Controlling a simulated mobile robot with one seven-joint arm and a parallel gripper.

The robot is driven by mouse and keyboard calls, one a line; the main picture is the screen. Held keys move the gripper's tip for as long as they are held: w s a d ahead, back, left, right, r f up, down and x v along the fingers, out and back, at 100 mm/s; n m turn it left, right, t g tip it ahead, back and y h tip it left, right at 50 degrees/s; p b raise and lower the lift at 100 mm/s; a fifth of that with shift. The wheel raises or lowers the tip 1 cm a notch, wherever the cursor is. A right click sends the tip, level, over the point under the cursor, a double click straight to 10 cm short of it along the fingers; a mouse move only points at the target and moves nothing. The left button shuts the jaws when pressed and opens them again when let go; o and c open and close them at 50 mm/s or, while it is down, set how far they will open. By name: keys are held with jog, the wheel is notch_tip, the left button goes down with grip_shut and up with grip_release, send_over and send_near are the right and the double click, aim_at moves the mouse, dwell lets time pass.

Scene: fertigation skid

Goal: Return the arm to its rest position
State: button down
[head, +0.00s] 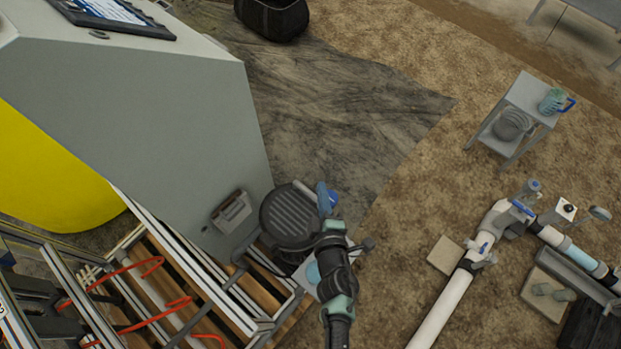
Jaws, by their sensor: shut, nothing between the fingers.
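My arm (337,285), dark with teal joint bands, rises from the bottom edge just right of the middle. Its visible upper part lies beside a dark round ribbed housing (288,216) and a blue part (327,198). I cannot tell whether the arm touches either of them. I cannot make out my gripper's fingers, and nothing held by the arm can be seen.
A grey cabinet (150,110) and a slatted wooden base (190,275) with red hoses stand left. White pipework (447,300) with blue-handled valves lies right. A small stand (533,95) holds a jug (552,101). The ground between is mostly open.

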jog(key=shift+s+d+r+p, duration=0.2)
jog(key=shift+s+d+r, duration=0.15)
jog(key=shift+s+r, duration=0.2)
jog(key=shift+s+d+r+p, duration=0.15)
jog(key=shift+s+d+r, duration=0.15)
jog(key=shift+s+r, duration=0.2)
jog(key=shift+w, duration=0.15)
